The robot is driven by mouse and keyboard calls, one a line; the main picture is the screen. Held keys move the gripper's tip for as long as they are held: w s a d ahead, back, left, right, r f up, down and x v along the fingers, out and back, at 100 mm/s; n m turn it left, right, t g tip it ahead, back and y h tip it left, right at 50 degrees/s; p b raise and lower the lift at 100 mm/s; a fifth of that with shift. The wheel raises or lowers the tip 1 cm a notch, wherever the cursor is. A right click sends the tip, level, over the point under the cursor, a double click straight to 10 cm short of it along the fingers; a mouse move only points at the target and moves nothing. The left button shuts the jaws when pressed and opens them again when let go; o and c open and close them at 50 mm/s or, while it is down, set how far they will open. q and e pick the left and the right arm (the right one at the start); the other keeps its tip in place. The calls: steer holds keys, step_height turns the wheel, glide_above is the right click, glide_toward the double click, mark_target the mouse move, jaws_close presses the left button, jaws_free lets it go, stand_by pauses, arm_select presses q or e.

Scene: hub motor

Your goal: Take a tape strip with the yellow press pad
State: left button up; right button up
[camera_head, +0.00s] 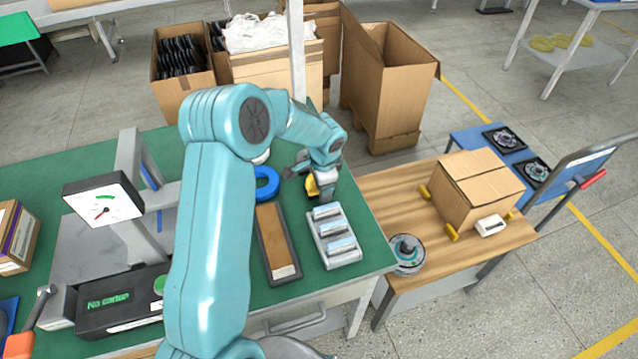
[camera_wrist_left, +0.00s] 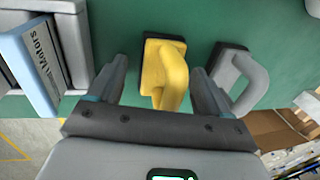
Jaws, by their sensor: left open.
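The yellow press pad (camera_head: 312,186) stands on the green bench, partly hidden behind my left gripper (camera_head: 322,189) in the head view. In the left wrist view the yellow pad's handle (camera_wrist_left: 166,76) stands between the fingers of my left gripper (camera_wrist_left: 155,92), which are apart on either side of it. No grip on it shows. A light grey tray (camera_head: 349,258) with pale, shiny strips lies in front of the gripper. In the left wrist view a pale strip piece (camera_wrist_left: 32,58) with "Motors" lettering shows at the left. My right gripper is out of view.
A grey-handled pad (camera_wrist_left: 238,78) stands close to the right finger. A blue ring (camera_head: 266,184) and a long brown-topped block (camera_head: 271,240) lie left of the tray. A wooden table (camera_head: 390,190) with a carton (camera_head: 477,185) stands to the right.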

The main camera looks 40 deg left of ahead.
arm_select(q)
steer(key=shift+d+r, duration=0.1)
steer(key=c, duration=1.2)
step_height(320, 180, up, 20)
steer(key=o, duration=0.4)
steer(key=shift+c, duration=1.1)
